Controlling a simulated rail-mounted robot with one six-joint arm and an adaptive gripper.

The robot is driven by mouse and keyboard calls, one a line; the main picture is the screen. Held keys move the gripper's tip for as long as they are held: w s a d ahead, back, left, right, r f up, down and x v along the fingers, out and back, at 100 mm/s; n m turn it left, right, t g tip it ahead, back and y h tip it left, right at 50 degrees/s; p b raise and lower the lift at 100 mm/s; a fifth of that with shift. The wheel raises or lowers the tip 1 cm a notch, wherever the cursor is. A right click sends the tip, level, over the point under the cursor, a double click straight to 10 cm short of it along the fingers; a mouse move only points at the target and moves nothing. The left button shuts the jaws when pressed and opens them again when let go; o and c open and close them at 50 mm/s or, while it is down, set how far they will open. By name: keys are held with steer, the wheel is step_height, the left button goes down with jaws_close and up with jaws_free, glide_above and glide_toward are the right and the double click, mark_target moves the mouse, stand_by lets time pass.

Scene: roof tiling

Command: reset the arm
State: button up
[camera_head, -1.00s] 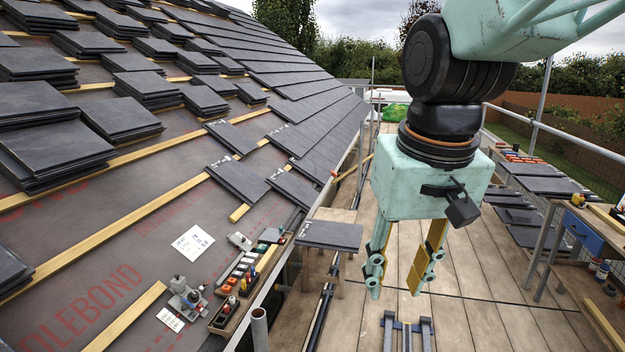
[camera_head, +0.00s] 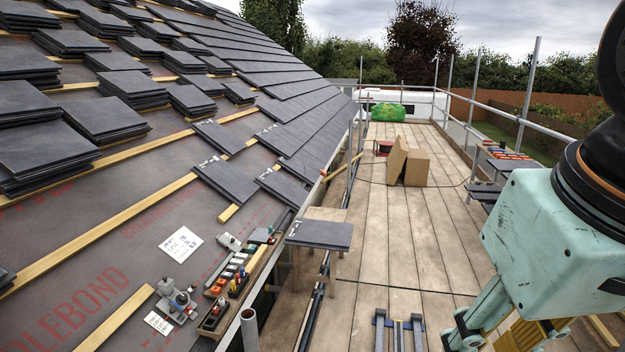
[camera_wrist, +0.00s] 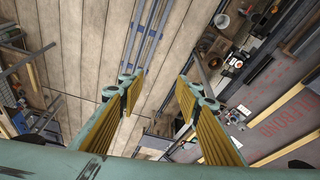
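My gripper (camera_head: 500,325) is at the lower right of the head view, over the scaffold boards, with its lower part cut off by the frame edge. In the wrist view my gripper (camera_wrist: 157,98) shows two teal fingers with yellow pads, spread wide apart. Nothing is between them; planks and rails show through the gap. The gripper is well clear of the roof and of the slate stand.
Slate stacks (camera_head: 105,118) lie on the roof at left. A slate (camera_head: 320,234) lies on a small stand by the eave, beside a tool tray (camera_head: 238,283). A grey rail frame (camera_head: 398,325) stands on the boards (camera_head: 400,225). Cardboard boxes (camera_head: 408,165) sit farther back. A guardrail runs along the right.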

steer(key=shift+s+d+f, duration=0.15)
steer(key=shift+s+d, duration=0.05)
steer(key=shift+s, duration=0.35)
steer(key=shift+s+d+f, duration=0.15)
steer(key=shift+s, duration=0.4)
steer(key=shift+s+d+f, duration=0.15)
steer(key=shift+s+d, duration=0.05)
steer(key=shift+s, duration=0.35)
steer(key=shift+a, duration=0.15)
